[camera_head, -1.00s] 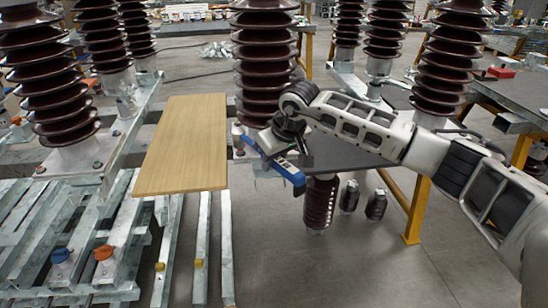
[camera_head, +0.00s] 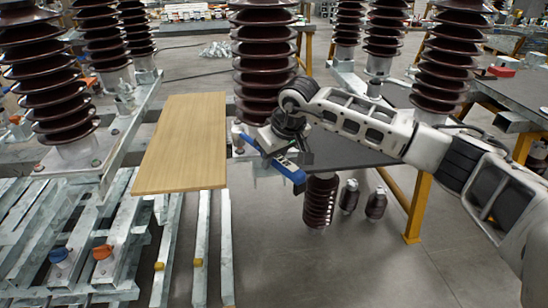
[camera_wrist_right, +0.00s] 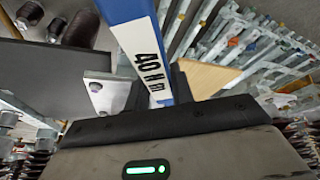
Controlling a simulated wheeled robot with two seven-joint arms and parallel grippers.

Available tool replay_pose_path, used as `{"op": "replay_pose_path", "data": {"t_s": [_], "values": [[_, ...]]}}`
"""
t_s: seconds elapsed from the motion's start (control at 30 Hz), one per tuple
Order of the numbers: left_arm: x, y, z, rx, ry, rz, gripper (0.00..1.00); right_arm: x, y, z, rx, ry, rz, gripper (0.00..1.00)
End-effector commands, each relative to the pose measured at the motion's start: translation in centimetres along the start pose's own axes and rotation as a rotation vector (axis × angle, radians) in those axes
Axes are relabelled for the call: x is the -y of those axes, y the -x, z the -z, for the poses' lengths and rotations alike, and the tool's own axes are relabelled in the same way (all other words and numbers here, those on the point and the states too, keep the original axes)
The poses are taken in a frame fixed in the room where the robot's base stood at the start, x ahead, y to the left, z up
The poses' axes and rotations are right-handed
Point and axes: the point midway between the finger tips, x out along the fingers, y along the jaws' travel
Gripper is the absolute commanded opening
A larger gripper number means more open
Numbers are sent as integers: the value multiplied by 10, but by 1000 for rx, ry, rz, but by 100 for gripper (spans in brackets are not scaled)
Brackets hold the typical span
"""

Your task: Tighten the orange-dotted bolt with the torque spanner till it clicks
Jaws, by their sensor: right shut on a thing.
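The blue torque spanner (camera_head: 297,176) lies slantwise beside the foot of the middle brown insulator (camera_head: 262,80). My right gripper (camera_head: 283,150) is shut on it, between its two ends. In the right wrist view the spanner (camera_wrist_right: 133,12) passes between the dark fingers and carries a white label reading 40 N m. My left gripper is not in view.
A wooden board (camera_head: 183,140) lies left of the insulator. Galvanised rails, a blue cap (camera_head: 60,256) and an orange cap (camera_head: 103,252) are at lower left. A dark tabletop (camera_head: 340,150) on yellow legs is under my right arm. Small dark insulators (camera_head: 376,203) stand on the floor.

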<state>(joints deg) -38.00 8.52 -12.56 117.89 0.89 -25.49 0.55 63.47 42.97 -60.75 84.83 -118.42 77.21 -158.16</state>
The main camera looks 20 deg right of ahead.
Motion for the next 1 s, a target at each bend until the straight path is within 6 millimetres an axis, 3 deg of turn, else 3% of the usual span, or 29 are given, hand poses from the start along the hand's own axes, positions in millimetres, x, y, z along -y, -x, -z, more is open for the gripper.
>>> {"op": "replay_pose_path", "data": {"t_s": [1.0], "values": [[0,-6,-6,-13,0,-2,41,0,-15,-5,-6,-1,0,0]]}}
